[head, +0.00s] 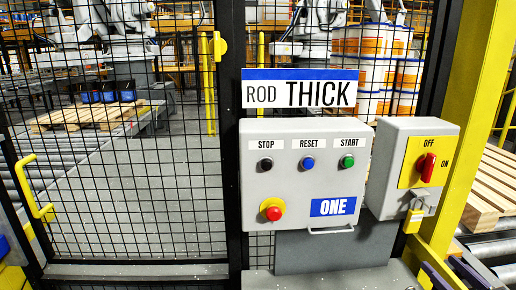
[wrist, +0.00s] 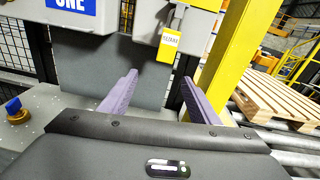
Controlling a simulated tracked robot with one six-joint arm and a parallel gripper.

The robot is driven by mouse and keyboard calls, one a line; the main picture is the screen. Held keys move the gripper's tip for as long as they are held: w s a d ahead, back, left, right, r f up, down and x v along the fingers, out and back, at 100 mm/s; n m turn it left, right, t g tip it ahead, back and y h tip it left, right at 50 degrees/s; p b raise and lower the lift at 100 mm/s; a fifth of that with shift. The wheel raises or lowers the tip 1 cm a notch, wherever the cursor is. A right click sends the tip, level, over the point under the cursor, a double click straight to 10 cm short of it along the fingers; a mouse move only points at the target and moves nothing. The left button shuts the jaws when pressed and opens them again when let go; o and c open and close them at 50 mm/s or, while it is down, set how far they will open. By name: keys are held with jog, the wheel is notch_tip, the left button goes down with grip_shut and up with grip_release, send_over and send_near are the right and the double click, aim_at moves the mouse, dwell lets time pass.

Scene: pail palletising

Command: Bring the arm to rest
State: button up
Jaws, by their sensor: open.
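My gripper (wrist: 160,80) shows in the wrist view with two purple fingers spread apart and nothing between them. The fingers point toward a grey panel (wrist: 98,62) below the control boxes.
A grey control box (head: 305,215) marked ONE hangs on the mesh fence (head: 130,190). Beside it is a switch box (head: 390,165) with a red rotary handle (head: 427,167) and a yellow padlock (head: 413,220). A yellow post (head: 470,130) and wooden pallet (head: 490,190) stand right. A blue knob (wrist: 14,106) is at left.

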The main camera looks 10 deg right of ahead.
jog(key=s+a+f+n+g+y, duration=0.2)
jog(key=a+f+n+g, duration=0.15)
jog(key=a+n, duration=0.35)
jog(key=s+a+f+n+g+y, duration=0.2)
jog(key=a+n+g, duration=0.35)
jog(key=a, duration=0.35)
jog(key=s+a+f+n+g+y, duration=0.2)
jog(key=a+f+n+g, duration=0.1)
jog(key=a+n, duration=0.45)
jog(key=s+a+r+n+h, duration=0.1)
jog(key=a+r+n+h, duration=0.3)
jog(key=a+r+n, duration=0.8)
jog(key=a+n, duration=0.3)
jog(key=n, duration=0.1)
jog(key=shift+a+h, duration=0.4)
